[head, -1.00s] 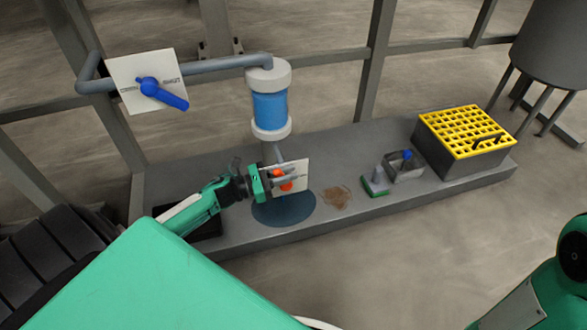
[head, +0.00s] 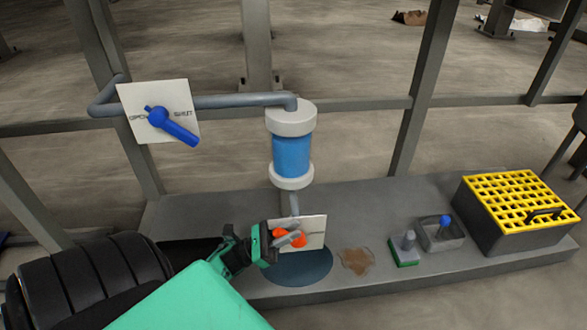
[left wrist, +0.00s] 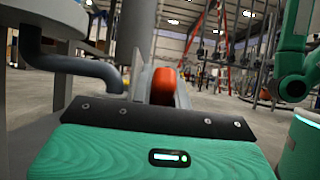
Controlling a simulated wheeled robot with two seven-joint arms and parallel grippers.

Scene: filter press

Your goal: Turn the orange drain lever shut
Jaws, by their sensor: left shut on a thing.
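The orange drain lever (head: 297,239) sits in front of a white plate (head: 316,226) below the blue filter cylinder (head: 291,156). My left gripper (head: 288,238) is shut on the lever, its fingers covering part of it. In the left wrist view the orange lever (left wrist: 164,86) shows between the grey fingers, just past the gripper's green body. The lever's exact angle and the plate's markings are partly hidden. My right gripper is not in view.
A blue lever (head: 172,125) on a labelled plate is at upper left. On the low plinth, a dark round patch (head: 300,268), a brown stain (head: 356,261), a green-based item (head: 404,252), a grey tray (head: 441,238) and a yellow-topped crate (head: 516,240) stand rightward.

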